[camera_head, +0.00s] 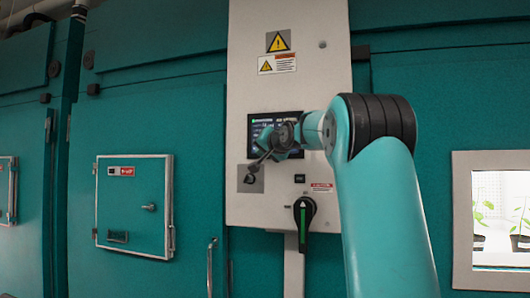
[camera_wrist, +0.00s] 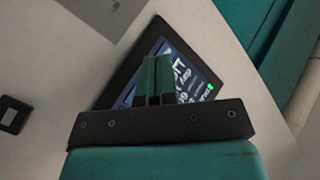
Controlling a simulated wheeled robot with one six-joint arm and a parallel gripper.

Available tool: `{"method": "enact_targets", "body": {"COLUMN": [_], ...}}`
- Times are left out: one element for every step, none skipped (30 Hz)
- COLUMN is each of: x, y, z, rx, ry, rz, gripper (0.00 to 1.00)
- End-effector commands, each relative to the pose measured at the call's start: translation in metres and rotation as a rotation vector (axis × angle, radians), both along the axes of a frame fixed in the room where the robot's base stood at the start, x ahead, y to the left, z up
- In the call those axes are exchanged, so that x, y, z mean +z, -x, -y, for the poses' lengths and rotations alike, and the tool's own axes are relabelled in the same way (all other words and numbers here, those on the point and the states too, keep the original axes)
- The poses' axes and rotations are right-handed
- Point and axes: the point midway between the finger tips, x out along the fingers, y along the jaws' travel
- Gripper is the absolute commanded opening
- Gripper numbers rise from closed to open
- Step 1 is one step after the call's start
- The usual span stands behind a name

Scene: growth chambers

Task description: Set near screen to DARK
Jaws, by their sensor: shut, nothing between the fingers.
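The near screen (camera_head: 260,124) is a dark panel with small lit text and a green mark, set in the white control cabinet (camera_head: 290,90). My arm covers its right and lower part in the head view. In the wrist view the screen (camera_wrist: 198,72) appears tilted, and its text is too small and partly covered to read a setting. My gripper (camera_head: 265,148) is in front of the screen's lower part. In the wrist view the gripper's fingers (camera_wrist: 156,66) are shut and empty, overlapping the screen. I cannot tell whether they touch it.
Below the screen are a grey plate with a key switch (camera_head: 250,179), a small black switch (camera_head: 299,178) and a black rotary handle with a green stripe (camera_head: 304,213). A teal door with a hatch (camera_head: 134,205) is left. A lit window with plants (camera_head: 490,210) is right.

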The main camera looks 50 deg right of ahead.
Motion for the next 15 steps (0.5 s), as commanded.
{"method": "enact_targets", "body": {"x": [-0.001,-0.001,0.000,0.000,0.000,0.000,0.000,0.000,0.000,0.000,0.000,-0.001,-0.001,-0.001,-0.002], "y": [0.001,0.001,0.001,0.001,0.001,0.001,0.001,0.001,0.001,0.001,0.001,0.002,0.003,0.003,0.005], "z": [-0.002,-0.003,-0.003,-0.003,-0.003,-0.003,-0.003,-0.003,-0.003,-0.003,-0.004,-0.005,-0.007,-0.009,-0.013], "rx": [0.001,0.001,0.001,0.001,0.000,0.000,0.000,0.000,0.001,0.001,0.001,0.000,0.001,0.001,0.002], "ry": [0.000,0.000,0.000,0.000,0.000,0.000,0.000,0.000,0.000,0.000,0.000,0.001,0.002,0.002,0.003], "rz": [0.001,0.001,0.001,0.001,0.000,0.000,0.000,0.000,0.001,0.001,0.001,0.001,0.002,0.002,0.002], "gripper": [0.00,0.00,0.00,0.00,0.00,0.00,0.00,0.00,0.00,0.00,0.00,0.00,0.00,0.00,0.00]}}
